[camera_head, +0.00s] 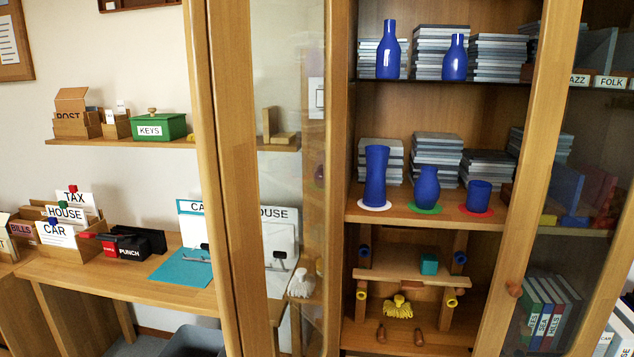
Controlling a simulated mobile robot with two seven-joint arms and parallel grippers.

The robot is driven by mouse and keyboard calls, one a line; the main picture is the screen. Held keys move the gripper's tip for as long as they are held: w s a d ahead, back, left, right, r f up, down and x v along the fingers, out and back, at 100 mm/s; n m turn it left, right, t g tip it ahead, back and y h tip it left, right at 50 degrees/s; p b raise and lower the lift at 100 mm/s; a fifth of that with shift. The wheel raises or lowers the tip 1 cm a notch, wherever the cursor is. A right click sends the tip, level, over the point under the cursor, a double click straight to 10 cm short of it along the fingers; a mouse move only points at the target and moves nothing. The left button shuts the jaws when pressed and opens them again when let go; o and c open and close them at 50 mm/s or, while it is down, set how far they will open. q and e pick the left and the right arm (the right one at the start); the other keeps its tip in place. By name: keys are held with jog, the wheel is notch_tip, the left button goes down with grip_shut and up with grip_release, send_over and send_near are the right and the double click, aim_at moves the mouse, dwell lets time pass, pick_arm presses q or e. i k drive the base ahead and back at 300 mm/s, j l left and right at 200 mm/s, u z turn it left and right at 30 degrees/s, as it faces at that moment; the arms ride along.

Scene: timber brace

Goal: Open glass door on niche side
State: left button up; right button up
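The tall wooden cabinet (440,213) stands at centre right with its middle shelves uncovered. A wood-framed glass door (231,150) on its left side, beside the desk niche, stands swung outward. The wall, a small shelf and a HOUSE folder show through its glass. A second glass door (530,180) is on the right, with a round wooden knob (514,288) on its left frame. Shelves and books show through its glass. I cannot tell for sure how far this right door is from shut. Neither of my grippers is in view.
Blue vases (390,50) and grey stacks stand on the cabinet shelves; several coloured coasters lie under the lower vases. A small timber frame (415,268) with a green cube is below. The desk (120,275) carries folders, a punch and a teal mat. A grey bin (197,340) stands under it.

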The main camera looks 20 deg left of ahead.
aim_at(560, 26)
jog(key=j+z, duration=0.2)
jog(key=j, duration=0.4)
jog(key=j+z, duration=0.2)
jog(key=j, duration=0.4)
jog(key=k+j+z, duration=0.15)
jog(key=j, duration=0.45)
jog(key=j+z, duration=0.2)
jog(key=j, duration=0.35)
jog(key=k+l, duration=0.1)
jog(key=l, duration=1.25)
jog(key=i+l, duration=0.15)
jog(key=l, duration=0.2)
jog(key=i+l, duration=0.1)
jog(key=l, duration=0.3)
jog(key=i+l, duration=0.15)
jog(key=l, duration=0.2)
jog(key=i+l, duration=0.35)
jog(key=l, duration=0.15)
jog(key=i+l, duration=0.4)
jog(key=l+z, duration=0.05)
jog(key=l, duration=0.05)
